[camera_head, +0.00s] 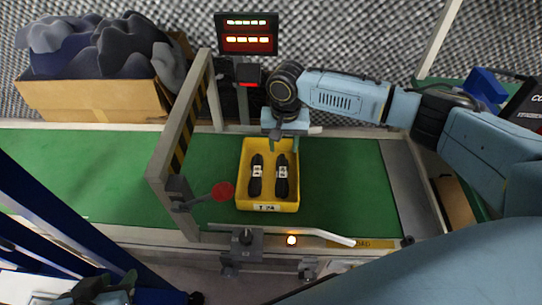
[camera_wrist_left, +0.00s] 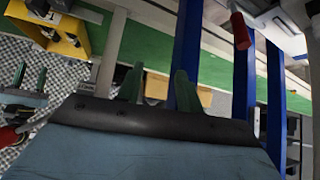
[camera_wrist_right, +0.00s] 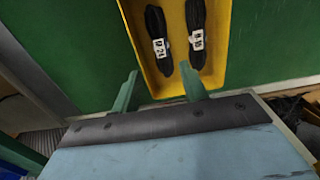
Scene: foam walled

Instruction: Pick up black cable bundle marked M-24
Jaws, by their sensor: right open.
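Two black cable bundles with white tags lie side by side in a yellow tray (camera_head: 240,187). In the right wrist view the left bundle (camera_wrist_right: 154,22) has a tag that seems to read 24; the other bundle (camera_wrist_right: 195,15) has a tag I read less surely. In the head view the 24 bundle (camera_head: 282,188) is the right one and the other bundle (camera_head: 255,187) the left one. My right gripper (camera_head: 287,138) is open and empty at the tray's far edge, its fingers (camera_wrist_right: 163,90) apart, short of the 24 bundle. My left gripper (camera_wrist_left: 157,85) is open and empty, away from the tray.
The tray stands on a green conveyor (camera_head: 340,185). A grey gate post with striped marking (camera_head: 185,130) and a red disc (camera_head: 222,192) stand left of it. A rail (camera_head: 310,235) runs along the near side.

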